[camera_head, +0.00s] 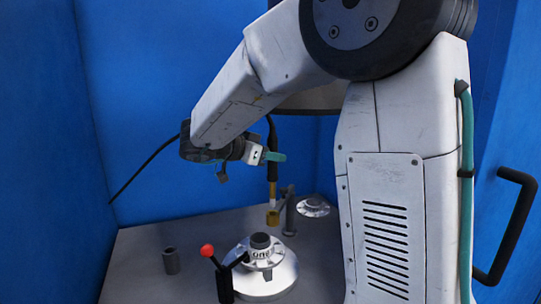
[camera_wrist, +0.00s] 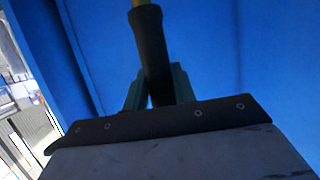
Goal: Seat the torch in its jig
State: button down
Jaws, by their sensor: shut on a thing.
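My gripper (camera_head: 270,157), with teal fingers, is shut on the torch (camera_head: 273,172). The torch hangs roughly upright, with its black handle in the fingers and its brass end pointing down. In the wrist view the black handle (camera_wrist: 153,55) runs up from between the teal fingers (camera_wrist: 156,88) to a yellowish end. A small grey post with an arm (camera_head: 290,212), perhaps the jig, stands on the table just right of the brass tip. I cannot tell whether the tip touches it or is in front of it.
A flanged metal shell (camera_head: 262,262) sits on the grey table (camera_head: 140,250) in front of the torch, beside a red-knobbed lever clamp (camera_head: 207,251). A dark cylinder (camera_head: 171,261) stands at left, a small flanged disc (camera_head: 313,207) at back right. Blue walls (camera_head: 130,90) enclose the table.

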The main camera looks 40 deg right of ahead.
aim_at(272, 191)
jog(key=shift+f, duration=0.1)
jog(key=shift+f, duration=5.05)
jog(key=c, duration=1.1)
grip_release()
jog(key=shift+o, duration=0.2)
jog(key=v, duration=0.7)
jog(key=shift+a, duration=0.35)
jog(key=shift+r, duration=0.1)
